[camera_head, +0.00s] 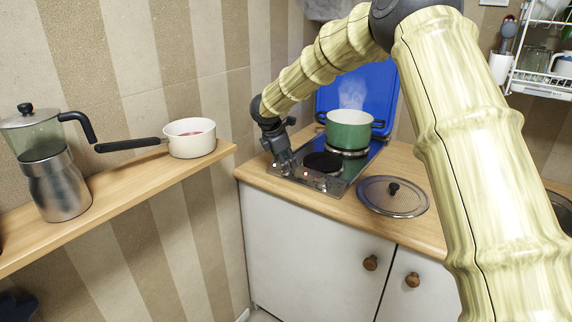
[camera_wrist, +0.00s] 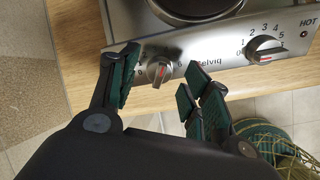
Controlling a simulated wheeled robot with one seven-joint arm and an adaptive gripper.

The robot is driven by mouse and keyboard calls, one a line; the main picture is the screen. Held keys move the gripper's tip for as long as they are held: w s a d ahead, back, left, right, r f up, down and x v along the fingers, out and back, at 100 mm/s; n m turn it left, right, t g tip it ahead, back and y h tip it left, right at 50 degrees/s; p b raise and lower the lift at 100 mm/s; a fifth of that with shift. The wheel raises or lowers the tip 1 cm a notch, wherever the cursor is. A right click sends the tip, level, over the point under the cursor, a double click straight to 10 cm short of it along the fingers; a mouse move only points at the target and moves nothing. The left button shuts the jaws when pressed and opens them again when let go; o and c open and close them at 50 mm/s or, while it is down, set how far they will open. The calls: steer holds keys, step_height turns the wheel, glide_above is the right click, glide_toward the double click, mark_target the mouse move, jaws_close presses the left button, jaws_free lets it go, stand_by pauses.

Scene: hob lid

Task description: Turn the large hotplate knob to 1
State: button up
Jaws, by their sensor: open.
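In the wrist view, the hob's steel front panel (camera_wrist: 225,75) carries two knobs. The left knob (camera_wrist: 160,75) has a raised grip with a red mark, and a 0 shows to its left; most of its scale is hidden. The right knob (camera_wrist: 266,50) also has a red mark, with numbers 0 to 5 visible around it. I cannot tell which knob serves the large hotplate. My gripper (camera_wrist: 157,71) is open, its dark green-padded fingers on either side of the left knob. Contact cannot be told. In the head view, my gripper (camera_head: 285,163) is at the hob's front left.
A steaming green pot (camera_head: 349,130) stands on the rear hotplate, before the raised blue lid (camera_head: 375,88). The front hotplate (camera_head: 323,162) is bare. A round pot lid (camera_head: 376,199) lies right of the hob. A white saucepan (camera_head: 191,139) stands on the left shelf (camera_head: 120,194).

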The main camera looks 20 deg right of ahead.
steer(key=shift+d+f, duration=0.35)
steer(key=shift+f, duration=0.25)
steer(key=shift+x, duration=0.85)
steer(key=shift+a+r, duration=0.1)
steer(key=c, duration=0.9)
